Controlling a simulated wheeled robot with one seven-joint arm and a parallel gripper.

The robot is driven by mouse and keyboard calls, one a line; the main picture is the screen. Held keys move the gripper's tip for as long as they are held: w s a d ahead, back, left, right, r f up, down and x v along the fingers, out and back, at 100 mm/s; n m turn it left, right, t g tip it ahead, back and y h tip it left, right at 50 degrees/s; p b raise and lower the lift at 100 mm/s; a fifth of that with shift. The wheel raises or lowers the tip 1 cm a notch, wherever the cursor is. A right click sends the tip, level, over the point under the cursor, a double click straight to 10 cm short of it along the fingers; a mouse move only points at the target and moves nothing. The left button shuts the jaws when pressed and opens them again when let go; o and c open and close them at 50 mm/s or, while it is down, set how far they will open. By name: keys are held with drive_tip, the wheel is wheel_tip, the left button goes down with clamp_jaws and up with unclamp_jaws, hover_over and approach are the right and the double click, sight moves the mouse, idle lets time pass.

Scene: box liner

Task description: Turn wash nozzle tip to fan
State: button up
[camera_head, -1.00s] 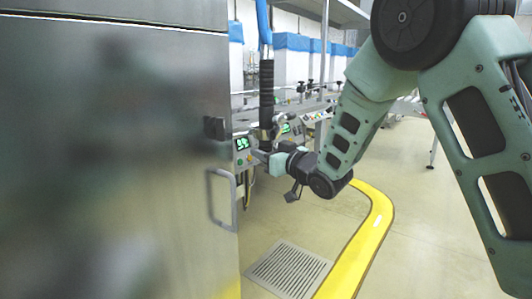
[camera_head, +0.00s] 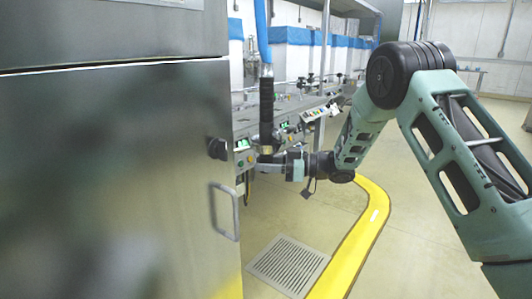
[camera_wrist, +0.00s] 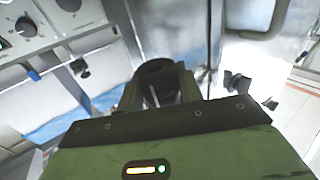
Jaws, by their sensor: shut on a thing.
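The wash nozzle (camera_head: 266,104) hangs upright in the head view, a black ribbed grip below a blue hose (camera_head: 262,35). My gripper (camera_head: 266,161) is at its lower end, reaching in from the right. In the wrist view a dark round nozzle tip (camera_wrist: 157,72) sits between the fingers of my gripper (camera_wrist: 160,92), which is shut on it. The fingers hide part of the tip. I cannot read any fan or jet mark on it.
A large steel cabinet with a handle (camera_head: 226,211) fills the left, close to the nozzle. A control panel with a green display (camera_head: 242,145) is just behind. A floor grate (camera_head: 288,266) and a yellow floor line (camera_head: 364,238) lie below. The floor at right is open.

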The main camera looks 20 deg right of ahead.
drive_tip(key=n+g+p, duration=0.1)
drive_tip(key=n+g, duration=0.1)
drive_tip(key=g, duration=0.1)
drive_tip(key=n+g+y+p, duration=0.1)
drive_tip(key=n+g+p, duration=0.1)
drive_tip(key=n+g, duration=0.1)
drive_tip(key=shift+g, duration=1.1)
drive_tip(key=o, duration=1)
drive_tip(key=w+d+p, duration=0.1)
drive_tip(key=d+p, duration=0.1)
drive_tip(key=d, duration=1.5)
drive_tip(key=shift+d+p, duration=0.15)
drive_tip(key=shift+p, duration=0.25)
